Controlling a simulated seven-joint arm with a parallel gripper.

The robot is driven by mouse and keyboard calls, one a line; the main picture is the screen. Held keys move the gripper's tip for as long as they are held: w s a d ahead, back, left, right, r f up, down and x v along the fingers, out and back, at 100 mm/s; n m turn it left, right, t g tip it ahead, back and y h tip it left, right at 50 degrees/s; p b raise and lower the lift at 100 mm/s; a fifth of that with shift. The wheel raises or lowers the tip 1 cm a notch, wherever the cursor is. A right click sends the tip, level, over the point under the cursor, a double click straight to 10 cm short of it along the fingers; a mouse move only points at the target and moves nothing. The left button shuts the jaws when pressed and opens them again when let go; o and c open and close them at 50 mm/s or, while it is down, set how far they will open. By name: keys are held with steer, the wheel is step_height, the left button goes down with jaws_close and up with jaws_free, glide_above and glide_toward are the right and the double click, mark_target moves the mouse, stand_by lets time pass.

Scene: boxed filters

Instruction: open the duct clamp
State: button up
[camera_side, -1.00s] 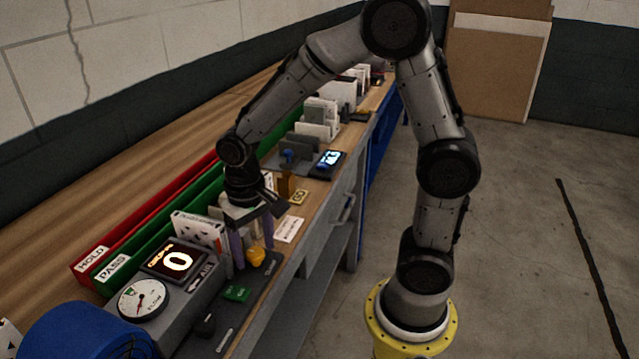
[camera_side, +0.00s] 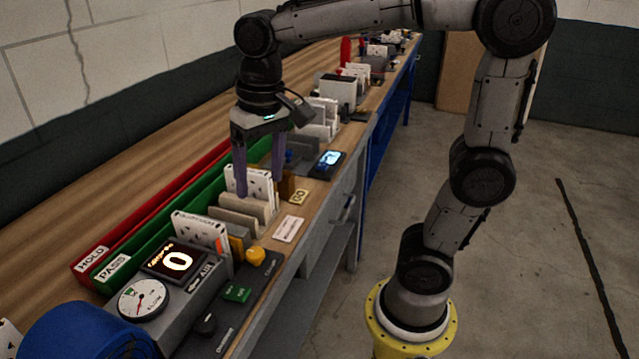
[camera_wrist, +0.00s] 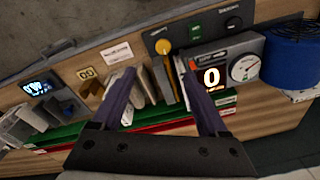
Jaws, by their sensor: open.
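The tester (camera_side: 190,285) is a dark grey unit with a lit display reading 0 and a dial gauge. A yellow knob (camera_side: 255,256), which looks like the duct clamp's handle, stands on its front strip; it shows too in the wrist view (camera_wrist: 163,46). A white boxed filter (camera_side: 201,233) stands upright at the tester, beside a yellow-edged plate (camera_side: 237,246). My gripper (camera_side: 259,185) is open, with purple fingers. It hangs above the rack beyond the tester, apart from the knob. In the wrist view its fingertips (camera_wrist: 158,68) spread on either side of the yellow-edged plate.
A green button (camera_side: 237,292) and a black knob (camera_side: 206,325) share the front strip. Red HOLD (camera_side: 92,262) and green PASS (camera_side: 112,268) bins run along the back. White filters (camera_side: 250,182) stand in the rack below my fingers.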

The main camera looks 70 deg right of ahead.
steer(key=s+d+n+t, duration=0.1)
steer(key=s+n+t, duration=0.1)
steer(key=s, duration=0.8)
steer(key=shift+f+t, duration=0.3)
steer(key=shift+t, duration=0.4)
steer(key=shift+d, duration=0.1)
